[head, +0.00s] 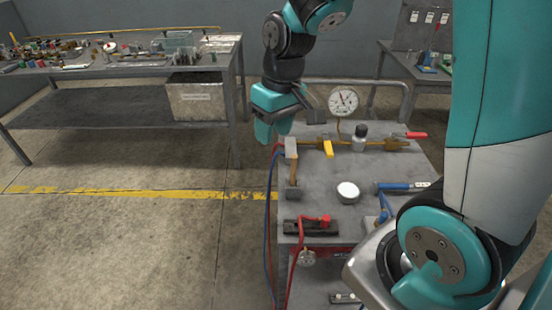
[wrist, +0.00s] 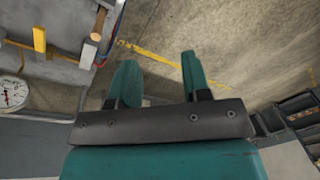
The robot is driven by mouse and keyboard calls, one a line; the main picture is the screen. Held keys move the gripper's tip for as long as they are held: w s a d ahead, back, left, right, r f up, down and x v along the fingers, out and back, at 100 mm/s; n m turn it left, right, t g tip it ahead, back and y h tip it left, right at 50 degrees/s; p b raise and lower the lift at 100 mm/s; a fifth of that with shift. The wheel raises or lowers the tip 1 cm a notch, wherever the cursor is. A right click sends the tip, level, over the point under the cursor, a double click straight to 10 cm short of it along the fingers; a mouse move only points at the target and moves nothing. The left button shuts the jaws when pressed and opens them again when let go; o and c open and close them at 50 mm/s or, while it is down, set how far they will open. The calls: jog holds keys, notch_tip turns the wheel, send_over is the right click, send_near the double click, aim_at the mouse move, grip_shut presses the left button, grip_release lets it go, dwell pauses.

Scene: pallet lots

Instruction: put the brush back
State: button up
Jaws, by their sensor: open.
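My gripper (head: 274,130) is open and empty, in the air beyond the far left corner of the grey cart top (head: 322,172). In the wrist view, its two teal fingers (wrist: 157,68) stand apart over bare floor. A blue-handled tool (head: 392,187) lies on the right side of the cart, partly near my arm.
A pressure gauge (head: 343,101) and brass pipe with a yellow handle (head: 328,148) stand along the cart's back. A round white-topped tin (head: 347,190) and a red-and-black tool (head: 312,226) are on the cart. A cluttered workbench (head: 120,62) stands at back left. Floor between is clear.

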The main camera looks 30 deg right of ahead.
jog(key=s+a+r+n+y, duration=0.1)
jog(key=s+a+r+n, duration=0.1)
jog(key=s+a, duration=0.4)
jog(key=s+a+r+n+y, duration=0.1)
jog(key=s+a+r, duration=0.4)
jog(key=s, duration=0.6)
jog(key=shift+a+r+n+g+y, duration=0.15)
jog(key=shift+a+n+g+y, duration=0.2)
jog(key=shift+n, duration=0.55)
